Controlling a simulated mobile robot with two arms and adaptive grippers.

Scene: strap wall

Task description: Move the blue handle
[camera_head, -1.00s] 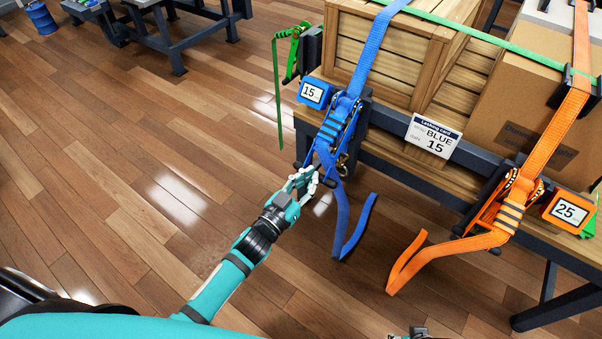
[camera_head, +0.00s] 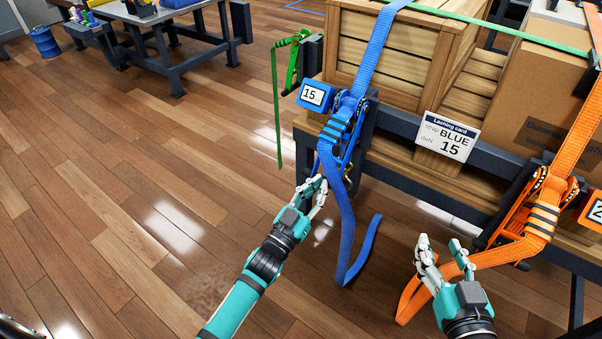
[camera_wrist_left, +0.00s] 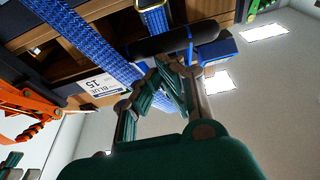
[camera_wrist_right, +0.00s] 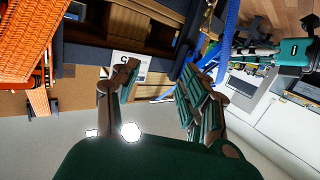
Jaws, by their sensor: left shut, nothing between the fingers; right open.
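The blue ratchet with its handle (camera_head: 345,136) hangs at the front left corner of the loaded frame, on the blue strap (camera_head: 375,52). The strap's loose tail (camera_head: 347,225) hangs down in front. My left gripper (camera_head: 317,187) is shut and empty, just below the ratchet and left of the tail. In the left wrist view, a dark bar (camera_wrist_left: 175,42) with blue side parts lies just beyond the left fingertips (camera_wrist_left: 168,78); I cannot tell whether they touch. My right gripper (camera_head: 442,246) is open and empty, in front of the orange strap's tail.
A lashing card (camera_head: 451,137) reads BLUE 15, and a blue display (camera_head: 315,95) reads 15. An orange ratchet (camera_head: 535,215) hangs at the right. A green strap (camera_head: 277,110) hangs at the left. The wooden floor (camera_head: 130,200) at the left is clear.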

